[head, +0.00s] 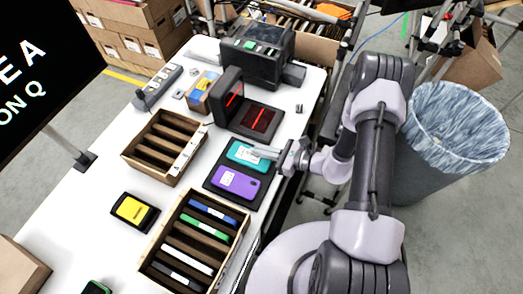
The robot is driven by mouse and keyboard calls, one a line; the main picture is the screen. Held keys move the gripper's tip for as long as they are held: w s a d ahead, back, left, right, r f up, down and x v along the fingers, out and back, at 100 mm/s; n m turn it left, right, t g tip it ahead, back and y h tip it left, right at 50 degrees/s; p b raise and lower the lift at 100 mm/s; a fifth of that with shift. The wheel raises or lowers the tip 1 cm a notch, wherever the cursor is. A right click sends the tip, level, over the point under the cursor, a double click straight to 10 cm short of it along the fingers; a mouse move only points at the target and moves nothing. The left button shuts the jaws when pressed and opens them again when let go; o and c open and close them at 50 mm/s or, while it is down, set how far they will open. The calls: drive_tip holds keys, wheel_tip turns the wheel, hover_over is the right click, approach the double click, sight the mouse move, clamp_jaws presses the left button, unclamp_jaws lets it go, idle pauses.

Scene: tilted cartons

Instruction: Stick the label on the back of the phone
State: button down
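A teal phone (244,161) and a purple phone (237,184) lie side by side, backs up as far as I can tell, on a dark mat (213,181). The purple phone has a small whitish patch near its left end. The teal phone has a pale patch on its back. Whether either patch is a label is too small to tell. My gripper (262,152) is low over the right end of the teal phone and hides part of it. Its fingers are too small to show whether they are open, shut, or holding a label.
A bin of several upright phones (157,262) and an empty slotted bin (126,153) stand on the white table (115,185). A scanner with red lines (244,118) and a dark printer-like machine (237,61) stand behind. A yellow-screened device (132,210) lies left. A lined trash bin (455,125) is right.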

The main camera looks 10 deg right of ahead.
drive_tip(key=c, duration=1.6)
unclamp_jaws()
drive_tip(key=p+v, duration=0.2)
drive_tip(key=v, duration=1.5)
wheel_tip(320, 180, up, 6)
drive_tip(key=p, duration=0.4)
drive_tip(key=shift+s+d, duration=0.1)
